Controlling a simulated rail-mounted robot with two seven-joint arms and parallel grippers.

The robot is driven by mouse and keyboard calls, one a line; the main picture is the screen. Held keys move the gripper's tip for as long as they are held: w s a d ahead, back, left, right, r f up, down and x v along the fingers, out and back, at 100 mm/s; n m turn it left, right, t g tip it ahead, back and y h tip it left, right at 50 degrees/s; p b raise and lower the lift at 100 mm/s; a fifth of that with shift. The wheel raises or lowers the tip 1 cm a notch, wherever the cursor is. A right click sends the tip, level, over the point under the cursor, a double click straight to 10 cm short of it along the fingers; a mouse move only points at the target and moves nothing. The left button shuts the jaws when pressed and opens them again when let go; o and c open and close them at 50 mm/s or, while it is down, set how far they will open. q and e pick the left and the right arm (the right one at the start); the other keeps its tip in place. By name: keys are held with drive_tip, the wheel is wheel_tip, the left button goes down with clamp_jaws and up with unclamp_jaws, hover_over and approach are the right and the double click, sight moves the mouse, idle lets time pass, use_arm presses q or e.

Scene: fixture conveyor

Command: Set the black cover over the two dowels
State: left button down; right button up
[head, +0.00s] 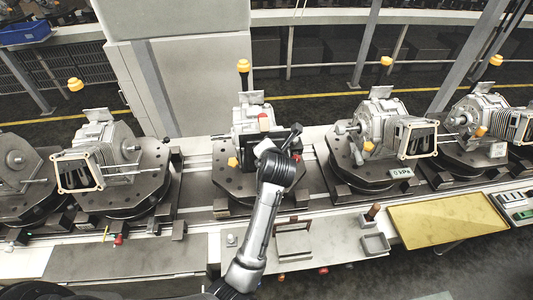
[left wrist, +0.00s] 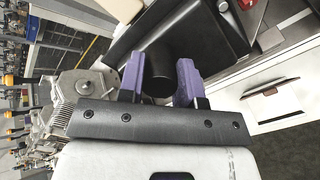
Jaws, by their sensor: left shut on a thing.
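My left gripper (left wrist: 160,84) has purple fingers shut on the dark round knob of the black cover (left wrist: 205,30) in the left wrist view. The cover is a wide black plate with raised edges, seen partly and cut by the frame's top. In the head view my left arm reaches up from the bottom centre to the middle fixture, and its wrist hides the fingers. The grey casting (head: 250,120) stands on the middle fixture right behind the wrist. I cannot make out the two dowels. My right gripper is out of view.
Similar castings on round dark fixtures stand at left (head: 108,150) and right (head: 378,125). A yellow tray (head: 447,220), a small grey tray (head: 375,244) and a 0 kPa display (head: 402,172) lie along the front. Small orange-capped posts rise behind the line.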

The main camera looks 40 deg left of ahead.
use_arm(q)
drive_tip(key=shift+w+a+f, duration=0.1)
drive_tip(key=shift+a+f, duration=0.05)
idle(0.5)
drive_tip(key=c, duration=0.7)
unclamp_jaws()
